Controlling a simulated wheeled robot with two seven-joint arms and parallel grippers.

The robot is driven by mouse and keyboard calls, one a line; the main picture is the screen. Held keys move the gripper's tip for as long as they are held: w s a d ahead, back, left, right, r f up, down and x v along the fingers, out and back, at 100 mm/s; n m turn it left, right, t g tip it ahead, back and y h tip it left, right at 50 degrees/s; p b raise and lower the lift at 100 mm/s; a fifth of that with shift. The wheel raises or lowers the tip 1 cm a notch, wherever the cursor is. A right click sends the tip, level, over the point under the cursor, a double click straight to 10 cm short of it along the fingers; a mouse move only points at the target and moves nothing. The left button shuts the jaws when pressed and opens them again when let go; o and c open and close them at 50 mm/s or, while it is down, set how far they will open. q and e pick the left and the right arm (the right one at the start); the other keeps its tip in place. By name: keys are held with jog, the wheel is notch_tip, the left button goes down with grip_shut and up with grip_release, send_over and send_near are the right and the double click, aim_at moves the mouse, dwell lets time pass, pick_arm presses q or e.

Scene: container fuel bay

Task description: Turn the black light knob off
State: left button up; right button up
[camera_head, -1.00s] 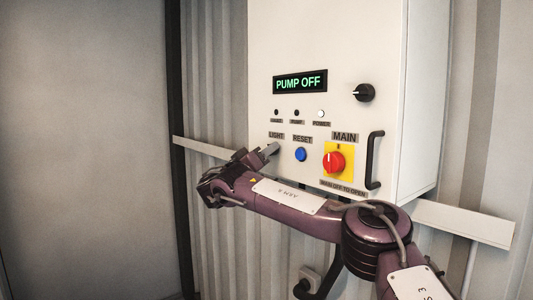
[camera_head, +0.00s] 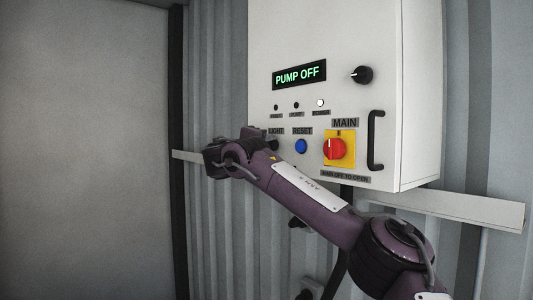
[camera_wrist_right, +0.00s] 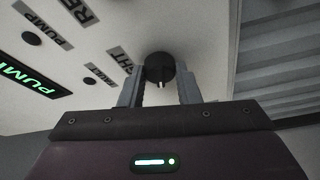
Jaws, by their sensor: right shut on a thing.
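The black light knob (camera_wrist_right: 159,67) shows round in the right wrist view, with a pale pointer mark on its lower edge. My right gripper (camera_wrist_right: 159,90) has one finger on each side of it and is shut on it. In the head view my right gripper (camera_head: 268,142) is at the panel's lower left, just below the LIGHT label (camera_head: 276,131), and largely hides the knob. My left gripper is not in view.
The white cabinet (camera_head: 420,90) carries a green PUMP OFF display (camera_head: 299,75), another black knob (camera_head: 362,75), a blue RESET button (camera_head: 301,146), a red MAIN switch (camera_head: 335,149) and a black handle (camera_head: 376,140). Corrugated wall stands behind.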

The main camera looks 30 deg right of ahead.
jog(key=shift+r+n+y+p, duration=0.15)
jog(key=shift+n+y, duration=0.15)
jog(key=shift+n, duration=0.45)
jog(key=shift+r+n+y+p, duration=0.15)
jog(key=shift+n+y, duration=0.15)
jog(key=shift+n, duration=0.45)
jog(key=o, duration=1)
jog(key=shift+c, duration=0.2)
jog(key=shift+f, duration=0.1)
jog(key=b+v, duration=0.4)
jog(key=v, duration=0.4)
jog(key=shift+b, duration=0.3)
jog(key=shift+d, duration=0.1)
